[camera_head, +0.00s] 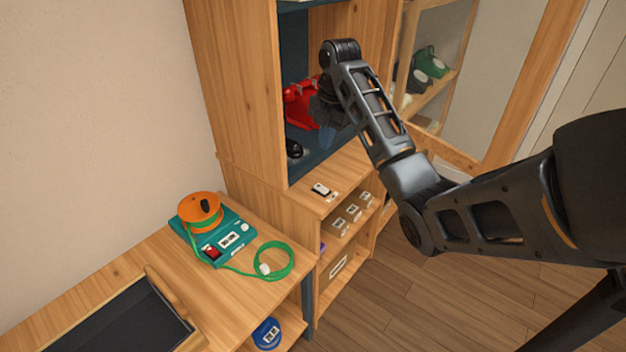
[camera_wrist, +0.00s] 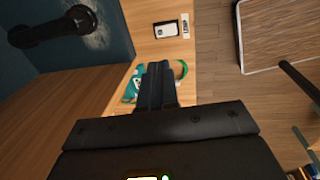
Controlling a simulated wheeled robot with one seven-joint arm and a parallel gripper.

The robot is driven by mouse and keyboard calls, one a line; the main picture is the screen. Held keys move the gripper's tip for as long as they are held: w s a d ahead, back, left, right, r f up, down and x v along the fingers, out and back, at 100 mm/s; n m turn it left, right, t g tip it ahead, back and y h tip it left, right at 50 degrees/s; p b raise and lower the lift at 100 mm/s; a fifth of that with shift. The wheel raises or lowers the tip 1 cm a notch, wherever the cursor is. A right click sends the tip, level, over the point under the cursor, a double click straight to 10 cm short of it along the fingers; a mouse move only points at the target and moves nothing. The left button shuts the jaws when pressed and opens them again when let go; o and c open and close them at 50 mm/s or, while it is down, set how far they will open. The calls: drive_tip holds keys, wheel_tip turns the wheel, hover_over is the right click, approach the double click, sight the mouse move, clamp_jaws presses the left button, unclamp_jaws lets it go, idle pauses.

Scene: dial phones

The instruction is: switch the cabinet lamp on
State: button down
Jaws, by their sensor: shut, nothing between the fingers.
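The wooden cabinet (camera_head: 237,90) stands open, with a dark blue interior. No lamp can be made out in it. On the ledge below its opening is a small white plate with a black part (camera_head: 322,189), which looks like a switch. It also shows in the wrist view (camera_wrist: 166,29), with a small label (camera_wrist: 185,26) beside it. My gripper (camera_head: 326,112) is in front of the cabinet opening, above the ledge, and partly blurred into the dark interior. In the wrist view its fingers (camera_wrist: 157,68) are together and empty, apart from the switch plate.
A red phone (camera_head: 300,104) and a black object (camera_head: 293,149) are inside the cabinet. A glazed door (camera_head: 492,95) stands open at right, with a green phone (camera_head: 432,64) seen by it. A teal box with an orange cable reel (camera_head: 201,207) and green cable sits on the lower counter.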

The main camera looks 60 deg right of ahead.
drive_tip(key=b, duration=0.1)
approach(318, 186)
drive_tip(key=f, duration=0.4)
drive_tip(key=w+f, duration=0.1)
drive_tip(key=f, duration=0.1)
drive_tip(key=shift+d+f, duration=0.1)
drive_tip(key=shift+f, duration=0.3)
